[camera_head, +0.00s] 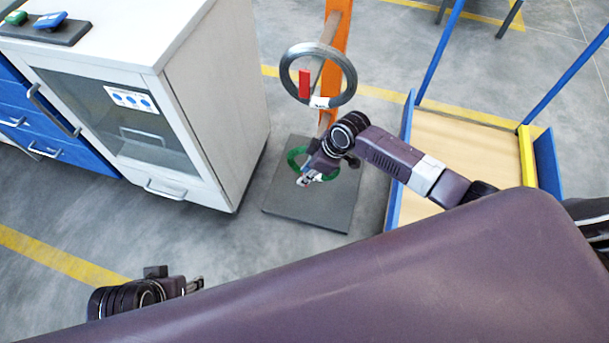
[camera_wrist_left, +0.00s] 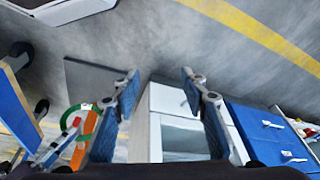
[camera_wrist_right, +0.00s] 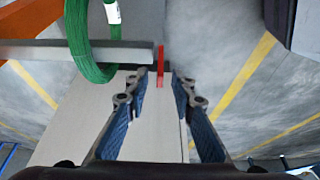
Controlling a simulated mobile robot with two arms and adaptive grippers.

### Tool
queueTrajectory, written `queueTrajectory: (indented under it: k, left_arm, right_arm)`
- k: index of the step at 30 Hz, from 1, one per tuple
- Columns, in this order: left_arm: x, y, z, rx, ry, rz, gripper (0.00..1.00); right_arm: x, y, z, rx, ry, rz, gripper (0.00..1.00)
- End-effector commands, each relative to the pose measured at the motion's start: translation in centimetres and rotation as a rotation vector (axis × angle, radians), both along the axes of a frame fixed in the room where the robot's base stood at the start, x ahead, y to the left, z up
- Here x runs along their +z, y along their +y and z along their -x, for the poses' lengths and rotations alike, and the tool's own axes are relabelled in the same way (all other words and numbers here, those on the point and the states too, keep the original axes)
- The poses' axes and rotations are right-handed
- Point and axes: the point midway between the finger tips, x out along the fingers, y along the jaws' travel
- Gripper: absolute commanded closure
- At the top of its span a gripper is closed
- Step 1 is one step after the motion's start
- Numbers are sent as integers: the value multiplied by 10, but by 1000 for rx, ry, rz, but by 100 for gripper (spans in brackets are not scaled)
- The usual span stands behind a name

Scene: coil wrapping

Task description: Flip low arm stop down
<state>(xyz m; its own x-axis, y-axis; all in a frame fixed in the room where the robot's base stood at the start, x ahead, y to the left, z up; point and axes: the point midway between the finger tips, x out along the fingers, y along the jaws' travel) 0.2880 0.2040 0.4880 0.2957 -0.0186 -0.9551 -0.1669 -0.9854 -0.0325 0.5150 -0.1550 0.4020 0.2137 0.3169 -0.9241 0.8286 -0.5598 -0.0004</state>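In the right wrist view, the low arm (camera_wrist_right: 30,54) is a grey bar coming in from the left. A green coil (camera_wrist_right: 78,35) hangs around it. The thin red low arm stop (camera_wrist_right: 160,68) sits at the arm's tip, crosswise to the bar. My right gripper (camera_wrist_right: 180,80) is open, with the red stop at or near the gap between its fingertips; contact cannot be told. In the head view my right gripper (camera_head: 304,181) is in front of the green coil (camera_head: 296,158), and the low stop is not distinguishable. My left gripper (camera_wrist_left: 160,75) is open and empty, away from the stand.
The orange post (camera_head: 339,40) carries an upper arm with a grey coil (camera_head: 291,72) and red upper stop (camera_head: 304,86), above my right gripper. A dark base plate (camera_head: 335,217) lies below. A white cabinet (camera_head: 222,90) stands left, a blue-sided cart (camera_head: 465,150) right.

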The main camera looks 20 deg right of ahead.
Motion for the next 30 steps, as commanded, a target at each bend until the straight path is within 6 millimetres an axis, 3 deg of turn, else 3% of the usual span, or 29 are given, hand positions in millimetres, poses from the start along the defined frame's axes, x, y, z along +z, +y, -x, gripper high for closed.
queueTrajectory:
  k: [6,16,23,30]
  left_arm:
    - [14,1,4,1,-8,0,60]
    - [17,1,5,1,-8,0,60]
    - [17,1,5,1,-7,0,60]
    - [17,1,5,1,-8,0,60]
  right_arm:
    - [-11,4,-3,0,-1,-1,77]
    - [-12,4,-3,1,0,0,77]
    - [-12,4,-3,0,-1,1,100]
    - [-12,4,-3,0,-1,1,100]
